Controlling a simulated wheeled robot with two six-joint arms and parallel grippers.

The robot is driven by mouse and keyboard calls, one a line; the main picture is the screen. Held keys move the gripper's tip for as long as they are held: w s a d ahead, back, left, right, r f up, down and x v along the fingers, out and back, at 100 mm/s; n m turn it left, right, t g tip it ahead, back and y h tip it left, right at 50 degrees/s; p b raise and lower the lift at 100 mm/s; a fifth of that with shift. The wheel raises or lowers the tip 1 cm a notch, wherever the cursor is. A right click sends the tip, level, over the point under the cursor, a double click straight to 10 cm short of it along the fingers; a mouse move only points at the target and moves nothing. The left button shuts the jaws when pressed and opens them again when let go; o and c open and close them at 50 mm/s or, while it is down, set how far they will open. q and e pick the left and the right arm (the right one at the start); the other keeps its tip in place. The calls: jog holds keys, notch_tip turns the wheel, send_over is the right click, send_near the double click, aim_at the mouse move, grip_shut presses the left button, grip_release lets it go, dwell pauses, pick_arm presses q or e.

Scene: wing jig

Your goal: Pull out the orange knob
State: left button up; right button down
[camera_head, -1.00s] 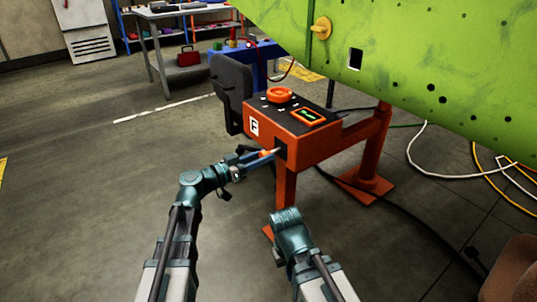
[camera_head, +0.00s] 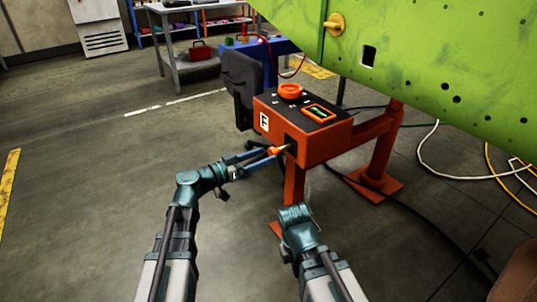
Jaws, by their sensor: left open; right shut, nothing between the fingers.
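The orange knob (camera_head: 275,150) sits on a short pale rod at the dark opening in the near left face of the orange-red box (camera_head: 324,142). It stands out a little from that face. My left gripper (camera_head: 264,155) is open and points at the knob from the left. Its fingertips are right at the knob; I cannot tell whether they touch it. My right gripper (camera_head: 297,211) is low in front of the box's stand, empty and shut. Its fingers are mostly hidden by my own wrist.
A green perforated wing panel (camera_head: 430,70) hangs to the upper right. A dark chair (camera_head: 240,85) stands behind the box. Cables lie on the floor at right; the left floor is clear.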

pick_arm(q)
jog(key=v, duration=1.1)
jog(key=s+d+f+g+y+p, duration=0.4)
jog(key=s+d+f+g+p, duration=0.3)
jog(key=d, duration=0.4)
jog(key=s+a+f+n+g+y+p, duration=0.25)
jog(key=s+n+g+y+p, duration=0.2)
jog(key=s+y, duration=0.55)
notch_tip(320, 180, up, 37)
jog(key=y+p, duration=0.1)
jog(key=p, duration=3.7)
jog(key=shift+w+a+t+y, duration=0.2)
jog(key=shift+w+t+y, duration=0.1)
jog(key=shift+t+y, duration=0.1)
